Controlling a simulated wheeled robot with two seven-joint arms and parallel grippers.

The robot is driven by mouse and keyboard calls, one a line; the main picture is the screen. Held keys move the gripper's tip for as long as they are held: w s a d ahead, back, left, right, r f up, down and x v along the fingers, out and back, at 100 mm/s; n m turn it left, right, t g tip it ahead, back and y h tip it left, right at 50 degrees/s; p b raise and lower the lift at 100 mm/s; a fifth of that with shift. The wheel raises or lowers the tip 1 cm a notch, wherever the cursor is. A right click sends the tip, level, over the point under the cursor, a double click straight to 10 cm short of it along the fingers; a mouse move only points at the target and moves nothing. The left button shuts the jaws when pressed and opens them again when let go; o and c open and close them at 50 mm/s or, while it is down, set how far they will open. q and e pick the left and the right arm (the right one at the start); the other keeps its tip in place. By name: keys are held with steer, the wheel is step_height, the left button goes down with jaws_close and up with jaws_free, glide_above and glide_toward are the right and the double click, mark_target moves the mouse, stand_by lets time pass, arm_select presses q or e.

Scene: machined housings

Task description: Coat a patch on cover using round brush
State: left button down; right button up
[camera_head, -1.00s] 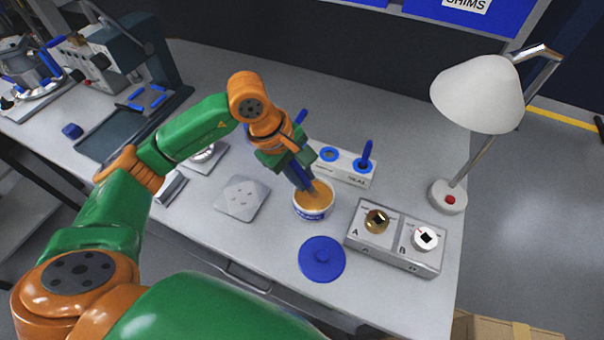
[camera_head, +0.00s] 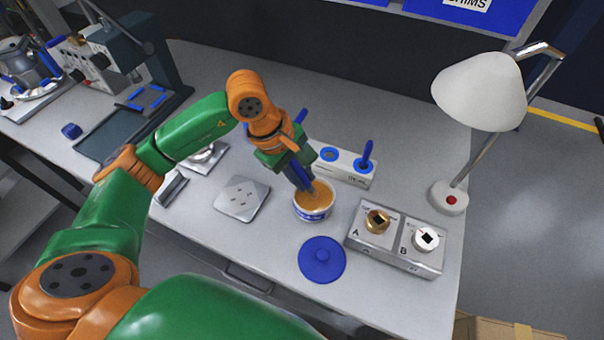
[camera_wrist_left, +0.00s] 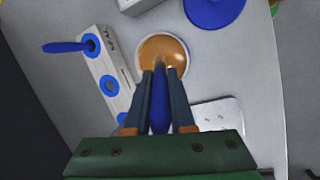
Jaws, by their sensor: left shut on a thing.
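My left gripper (camera_head: 302,180) is shut on the blue handle of the round brush (camera_wrist_left: 159,105). The brush points down into an open white-and-blue tub (camera_head: 312,212) of orange-tan paste; its bristle end is hard to make out. The tub also shows in the wrist view (camera_wrist_left: 184,72), just beyond the fingertips. The cover, a grey square plate with several small holes (camera_head: 242,199), lies flat on the table left of the tub, with no paste visible on it. It shows partly in the wrist view (camera_wrist_left: 222,112). My right gripper is not in view.
A blue lid (camera_head: 322,260) lies in front of the tub. Behind the tub stands a white holder (camera_head: 347,177) with blue rings and another blue-handled tool (camera_head: 366,154). A grey A/B fixture (camera_head: 385,258) and a lamp (camera_head: 480,93) stand to the right.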

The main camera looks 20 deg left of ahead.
arm_select(q)
steer(key=shift+s, duration=0.1)
step_height(320, 180, up, 7)
steer(key=p, duration=0.4)
steer(key=shift+p, duration=0.3)
